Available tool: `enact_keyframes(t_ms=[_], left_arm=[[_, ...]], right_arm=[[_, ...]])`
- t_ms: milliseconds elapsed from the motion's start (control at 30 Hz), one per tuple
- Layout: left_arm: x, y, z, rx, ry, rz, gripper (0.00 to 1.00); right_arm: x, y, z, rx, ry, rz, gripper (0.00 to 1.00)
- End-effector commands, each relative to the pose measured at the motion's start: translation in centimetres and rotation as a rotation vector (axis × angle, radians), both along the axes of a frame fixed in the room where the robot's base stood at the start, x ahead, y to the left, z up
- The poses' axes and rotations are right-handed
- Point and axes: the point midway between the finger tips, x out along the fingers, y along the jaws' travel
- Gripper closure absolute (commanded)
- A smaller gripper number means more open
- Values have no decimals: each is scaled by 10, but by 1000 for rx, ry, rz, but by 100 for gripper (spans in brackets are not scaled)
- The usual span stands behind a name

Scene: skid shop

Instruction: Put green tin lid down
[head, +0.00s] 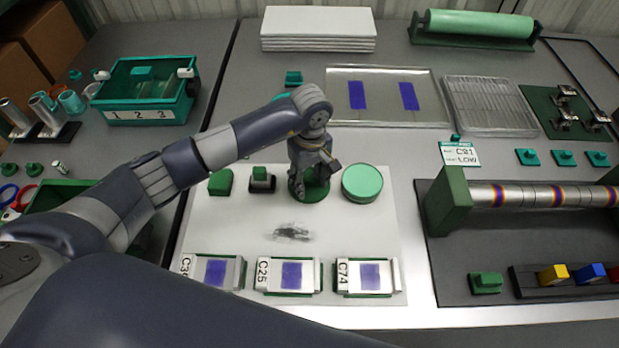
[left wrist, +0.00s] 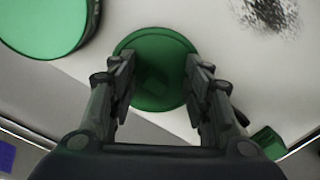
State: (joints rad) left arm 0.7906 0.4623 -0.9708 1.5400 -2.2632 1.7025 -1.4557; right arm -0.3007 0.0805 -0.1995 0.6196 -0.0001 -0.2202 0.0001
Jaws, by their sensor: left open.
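The green tin lid, a dark green round disc (head: 314,190), lies on the white sheet below my left gripper (head: 313,168). In the left wrist view the lid (left wrist: 157,68) shows between and beyond the two spread fingers (left wrist: 160,85). The left gripper is open; whether a finger touches the rim I cannot tell. In the head view the gripper and wrist hide part of the lid. A round green tin with a pale green top (head: 362,182) stands just right of it, and shows at the upper left in the left wrist view (left wrist: 42,22). My right gripper is not in view.
Small green blocks (head: 220,182) stand left of the gripper on the white sheet (head: 345,235), which has a dark smudge (head: 292,233). Several plates with purple squares (head: 291,275) line its front. A metal tray (head: 385,118) lies behind; a roller stand (head: 449,203) is at the right.

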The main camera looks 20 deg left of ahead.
Motion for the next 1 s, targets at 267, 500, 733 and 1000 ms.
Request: enact_keyframes(t_ms=[267,500,733,1000], left_arm=[[2,0,44,-1,-7,-1,55],[2,0,94,0,-6,0,55],[1,-1,119,0,-1,0,55],[1,-1,123,-1,1,0,55]], right_arm=[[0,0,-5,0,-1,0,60],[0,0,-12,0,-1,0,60],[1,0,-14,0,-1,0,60],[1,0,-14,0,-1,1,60]])
